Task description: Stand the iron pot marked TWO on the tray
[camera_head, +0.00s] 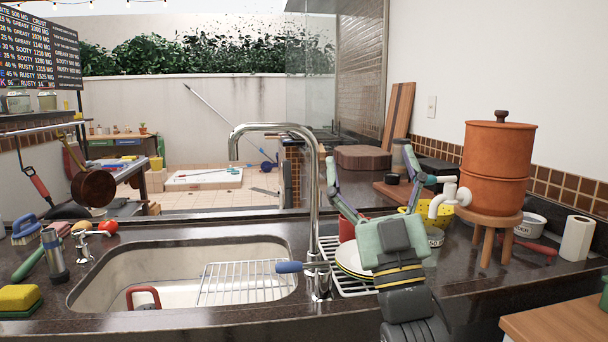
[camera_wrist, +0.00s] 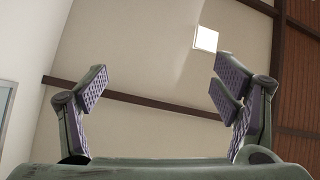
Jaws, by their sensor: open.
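I cannot make out an iron pot marked TWO in either view. A dark object (camera_head: 440,170) sits behind the gripper at the right, too unclear to name. I cannot pick out the tray with certainty; a pale flat rectangular thing (camera_head: 190,177) lies far back on the tiled floor area.
A sink (camera_head: 110,268) with a wire rack (camera_head: 245,285) lies at the left. A dish rack with plates (camera_head: 352,260) is beside my arm. A clay water filter (camera_head: 497,165) on a wooden stool stands at right, near a yellow colander (camera_head: 412,218). A copper pan (camera_head: 93,188) hangs at left.

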